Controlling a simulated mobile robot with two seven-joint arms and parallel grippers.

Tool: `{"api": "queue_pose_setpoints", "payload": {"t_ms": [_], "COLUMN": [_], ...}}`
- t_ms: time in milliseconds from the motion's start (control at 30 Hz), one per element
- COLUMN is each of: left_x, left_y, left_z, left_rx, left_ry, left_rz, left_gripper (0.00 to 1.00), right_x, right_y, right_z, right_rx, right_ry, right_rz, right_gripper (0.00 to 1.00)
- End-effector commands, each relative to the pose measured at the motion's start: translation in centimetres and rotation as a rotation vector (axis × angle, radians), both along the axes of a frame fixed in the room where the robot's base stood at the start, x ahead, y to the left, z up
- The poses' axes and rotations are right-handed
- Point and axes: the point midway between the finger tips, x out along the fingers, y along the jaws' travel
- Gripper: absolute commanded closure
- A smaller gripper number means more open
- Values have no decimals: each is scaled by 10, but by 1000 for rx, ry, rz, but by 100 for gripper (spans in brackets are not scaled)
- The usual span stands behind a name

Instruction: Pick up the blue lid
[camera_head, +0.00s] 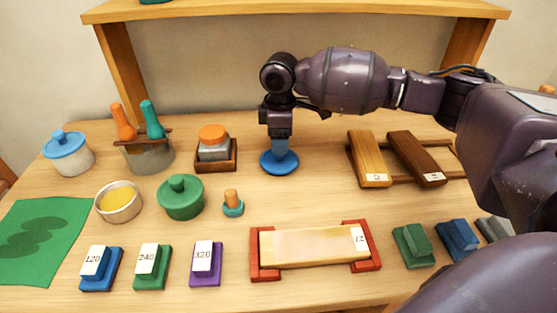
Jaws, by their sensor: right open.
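A round blue lid-like disc (280,163) lies on the table near the middle, with a blue upright part above it. My right gripper (279,147) points straight down right over this disc, its fingers around or in front of the upright part. It is open; whether the fingers touch the blue piece cannot be told. The fingers hide part of the disc's top. Another blue lid (64,142) with a round knob sits on a white jar (73,161) at the far left. My left gripper is not in view.
Two wooden blocks (369,160) lie on a rack to the right. A wooden shelf (300,10) spans the back.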

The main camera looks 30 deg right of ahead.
Motion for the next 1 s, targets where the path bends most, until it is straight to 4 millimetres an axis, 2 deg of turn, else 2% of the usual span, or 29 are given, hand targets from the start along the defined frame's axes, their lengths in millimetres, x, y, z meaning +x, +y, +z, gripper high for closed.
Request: {"api": "queue_pose_setpoints", "payload": {"t_ms": [33, 200, 500, 867, 1000], "left_x": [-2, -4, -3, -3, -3], "left_y": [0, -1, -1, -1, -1], "left_z": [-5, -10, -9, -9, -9], "left_rx": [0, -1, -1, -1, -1], "left_ry": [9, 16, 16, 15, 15], "left_rz": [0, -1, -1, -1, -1], "left_gripper": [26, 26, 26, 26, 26], "right_x": [0, 0, 1, 1, 1], "right_y": [0, 1, 1, 1, 1], "right_z": [-12, -35, -39, -39, -39], "right_rx": [-1, 0, 0, 0, 0], "right_ry": [6, 7, 1, 1, 1], "right_rz": [0, 0, 1, 1, 1], "right_gripper": [38, 38, 38, 91, 91]}}
